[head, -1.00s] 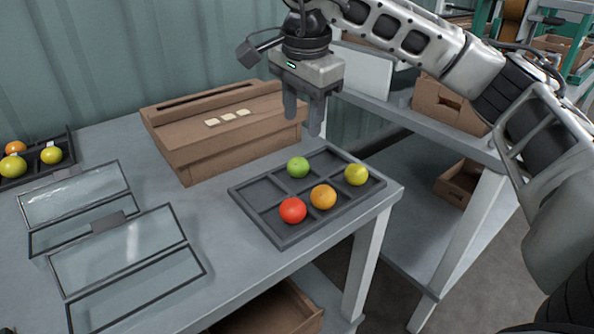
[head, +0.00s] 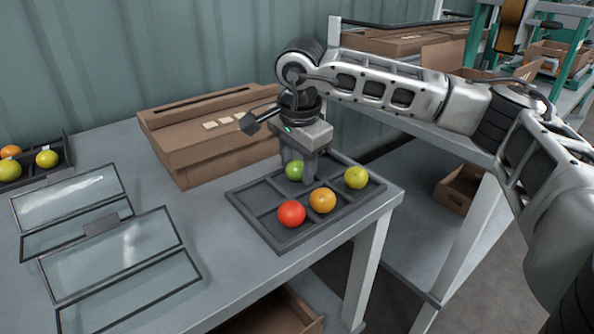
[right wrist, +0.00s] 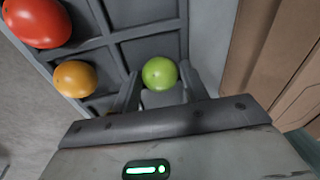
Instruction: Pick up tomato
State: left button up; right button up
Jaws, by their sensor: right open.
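A dark grey compartment tray (head: 257,219) on the table holds a red tomato (head: 291,213), an orange tomato (head: 322,200), a yellow-green tomato (head: 356,178) and a green tomato (head: 293,171). My right gripper (head: 297,174) points down over the back of the tray, its fingers at the green tomato and partly hiding it. In the right wrist view the green tomato (right wrist: 160,73) sits between the tips of the open fingers (right wrist: 162,80). The red tomato (right wrist: 37,20) and orange tomato (right wrist: 75,79) lie to the left there. My left gripper is not in view.
A brown cardboard box (head: 205,155) stands close behind and left of the tray. Glass-panelled frames (head: 115,255) lie on the left of the table. Another dark tray (head: 55,174) with several tomatoes is at the far left. The tray sits near the table's right edge.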

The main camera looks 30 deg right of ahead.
jog(key=c, duration=0.4)
jog(key=shift+o, duration=0.2)
jog(key=shift+r, duration=0.15)
